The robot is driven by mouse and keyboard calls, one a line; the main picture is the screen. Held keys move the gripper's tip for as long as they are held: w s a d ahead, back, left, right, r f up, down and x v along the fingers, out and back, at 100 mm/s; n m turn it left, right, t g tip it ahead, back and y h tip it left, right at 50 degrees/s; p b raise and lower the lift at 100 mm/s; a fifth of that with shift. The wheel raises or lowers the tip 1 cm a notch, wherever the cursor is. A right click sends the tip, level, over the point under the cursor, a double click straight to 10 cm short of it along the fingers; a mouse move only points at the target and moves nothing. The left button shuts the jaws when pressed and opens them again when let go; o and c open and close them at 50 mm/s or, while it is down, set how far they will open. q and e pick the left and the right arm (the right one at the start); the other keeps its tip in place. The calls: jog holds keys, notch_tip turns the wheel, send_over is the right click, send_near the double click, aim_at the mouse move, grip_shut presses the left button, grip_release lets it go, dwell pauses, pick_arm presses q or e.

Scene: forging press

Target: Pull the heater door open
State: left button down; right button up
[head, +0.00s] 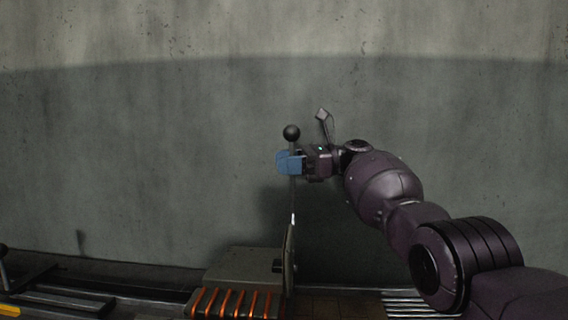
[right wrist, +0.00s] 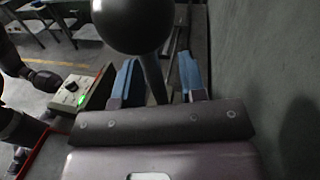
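The heater (head: 243,266) is a low grey box at the bottom centre of the head view, with glowing orange bars at its front. A thin upright plate (head: 290,258), seemingly its door, is seen nearly edge-on at its right side. A thin lever (head: 292,215) rises there to a black ball knob (head: 291,132). My right gripper (head: 288,163) is at the lever just below the knob. In the right wrist view, its blue fingers (right wrist: 158,82) are apart, with the lever between them and gaps beside it; the knob (right wrist: 138,20) is large and close. My left gripper is out of view.
A grey concrete wall (head: 150,150) stands close behind. Dark rails (head: 60,298) lie at the lower left. In the right wrist view, a control box (right wrist: 78,92) with a green light stands left of the fingers, and tables show farther back.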

jog(key=b+v, duration=0.1)
jog(key=v, duration=0.9)
jog(key=shift+d, duration=0.15)
jog(key=shift+w+f, duration=0.1)
